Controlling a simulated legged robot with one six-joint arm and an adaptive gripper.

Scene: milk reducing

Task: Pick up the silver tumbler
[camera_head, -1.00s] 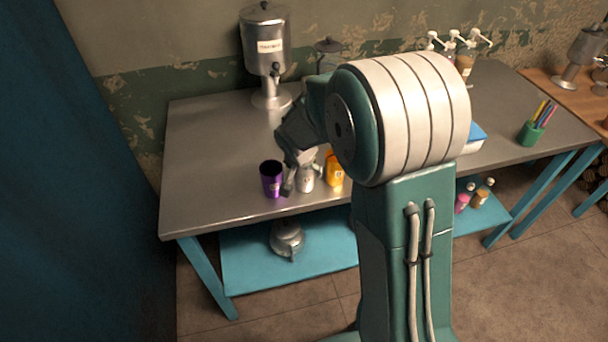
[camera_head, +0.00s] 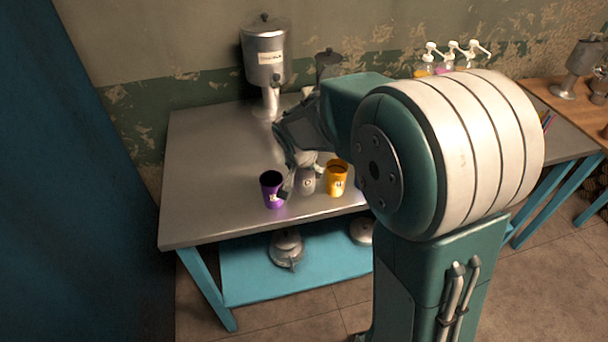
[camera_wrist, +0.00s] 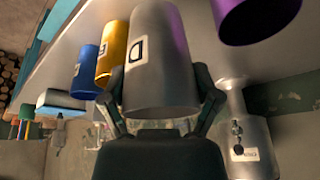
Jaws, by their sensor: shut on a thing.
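The silver tumbler (camera_head: 306,182) stands between a purple cup (camera_head: 271,190) and a yellow cup (camera_head: 337,178), near the front edge of the metal table (camera_head: 210,160). My gripper (camera_head: 303,178) is at the tumbler and partly covers it. In the wrist view the silver tumbler (camera_wrist: 160,60) fills the middle, with a label bearing a letter. My gripper's fingers (camera_wrist: 160,100) lie on both sides of it, shut on it. Whether its base is clear of the table I cannot tell.
A metal dispenser (camera_head: 266,60) stands at the back of the table. The wrist view also shows a blue cup (camera_wrist: 87,72) beyond the yellow one. Pump bottles (camera_head: 455,55) stand at the back right. The table's left part is clear.

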